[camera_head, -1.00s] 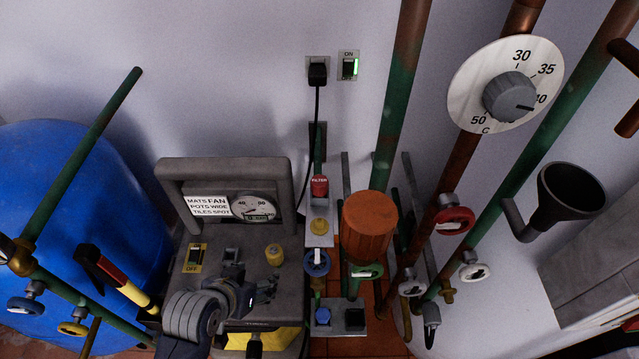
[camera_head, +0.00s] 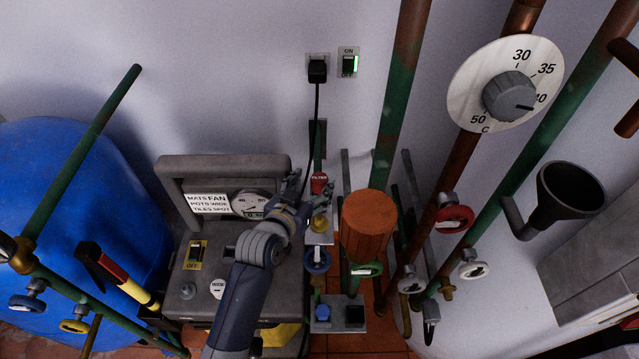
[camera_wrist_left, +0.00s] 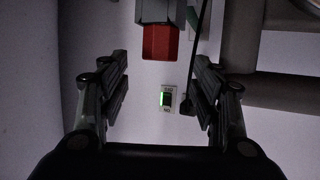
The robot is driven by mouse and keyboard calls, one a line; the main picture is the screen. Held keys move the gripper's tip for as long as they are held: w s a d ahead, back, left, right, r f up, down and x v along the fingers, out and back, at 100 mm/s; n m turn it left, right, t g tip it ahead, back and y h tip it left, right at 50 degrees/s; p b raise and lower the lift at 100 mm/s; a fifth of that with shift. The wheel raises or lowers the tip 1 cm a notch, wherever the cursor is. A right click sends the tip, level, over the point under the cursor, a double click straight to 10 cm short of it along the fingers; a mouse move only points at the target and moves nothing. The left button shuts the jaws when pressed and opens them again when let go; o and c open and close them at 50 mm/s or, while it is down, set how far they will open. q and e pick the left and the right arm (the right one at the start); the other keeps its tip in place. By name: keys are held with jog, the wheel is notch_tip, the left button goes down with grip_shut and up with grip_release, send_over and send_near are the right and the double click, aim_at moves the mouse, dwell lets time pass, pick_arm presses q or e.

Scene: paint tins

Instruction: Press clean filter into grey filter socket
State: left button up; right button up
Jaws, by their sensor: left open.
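My left gripper (camera_head: 300,184) is at the right end of the grey machine, close beside the red part marked FILTER (camera_head: 319,182). In the left wrist view its two fingers (camera_wrist_left: 163,88) are wide apart with nothing between them. A red block (camera_wrist_left: 160,42) under a grey housing (camera_wrist_left: 155,11) shows beyond the fingertips there. I cannot tell for sure which part is the grey filter socket. A small blue piece (camera_head: 322,312) sits on the low grey plate, beside a dark square opening (camera_head: 354,315); whether it is the clean filter is unclear. My right gripper is out of view.
The grey machine (camera_head: 180,262) stands below my left arm. A yellow knob (camera_head: 319,223), a blue valve (camera_head: 317,261) and an orange-brown cylinder (camera_head: 368,222) crowd the right side. A black cable (camera_head: 316,125) hangs from the wall socket.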

aim_at(318, 180)
pick_arm(q)
jog(key=shift+f+p+x, duration=0.15)
jog(key=shift+f+x, duration=0.05)
jog(key=shift+x, duration=1.2)
jog(key=shift+f+p+x, duration=0.15)
jog(key=shift+x, duration=1.2)
jog(key=shift+s, duration=0.15)
jog(key=c, duration=1.2)
